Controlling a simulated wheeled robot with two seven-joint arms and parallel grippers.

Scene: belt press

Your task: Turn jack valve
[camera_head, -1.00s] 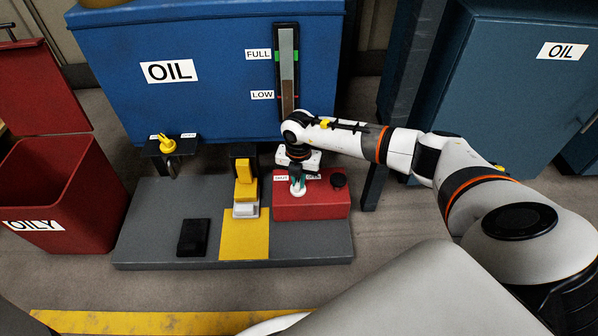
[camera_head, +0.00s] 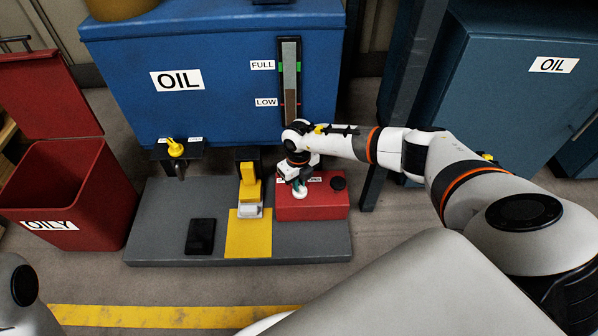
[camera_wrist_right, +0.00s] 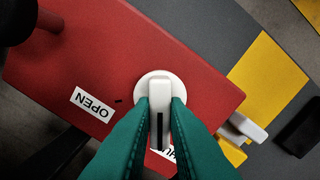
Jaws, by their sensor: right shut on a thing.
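The jack valve is a white round knob with a raised bar handle (camera_wrist_right: 159,88) on top of a red jack body (camera_head: 311,208). In the wrist view, the green fingers of my right gripper (camera_wrist_right: 160,112) are closed on both sides of the handle. A black line on the handle points down the picture toward a partly hidden SHUT label (camera_wrist_right: 166,152). The OPEN label (camera_wrist_right: 92,104) lies to the left of the knob. In the head view my right gripper (camera_head: 300,186) hides part of the knob. My left gripper is not in view.
A yellow press block (camera_head: 250,190) and a black pedal-like pad (camera_head: 200,237) are on the grey base (camera_head: 160,215). A blue oil tank (camera_head: 215,105) with a level gauge (camera_head: 290,80) stands behind. A red OILY bin (camera_head: 65,200) stands at left.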

